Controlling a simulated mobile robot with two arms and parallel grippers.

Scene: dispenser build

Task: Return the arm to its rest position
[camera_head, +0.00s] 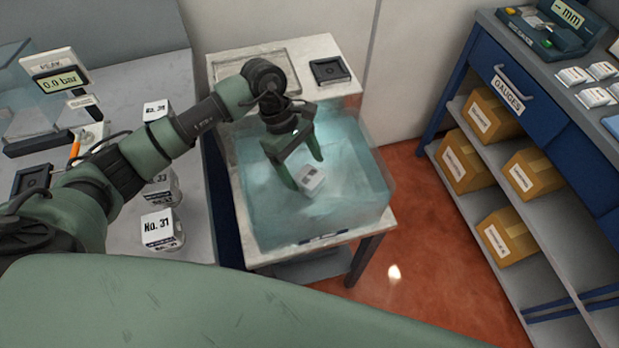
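My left arm reaches in from the left over a clear tank (345,215) of bluish water. My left gripper (305,172) points down into the tank with its two green fingers spread apart. A small white block-like object (313,182) sits tilted in the tank right at the fingertips. It overlaps them in the picture, and I cannot tell whether they touch it. My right gripper is not in view.
White labelled canisters (160,232) stand on the grey bench at left, beside the arm. A blue gauge cabinet (530,100) with cardboard boxes is at right. Red floor (430,250) lies clear between tank table and cabinet.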

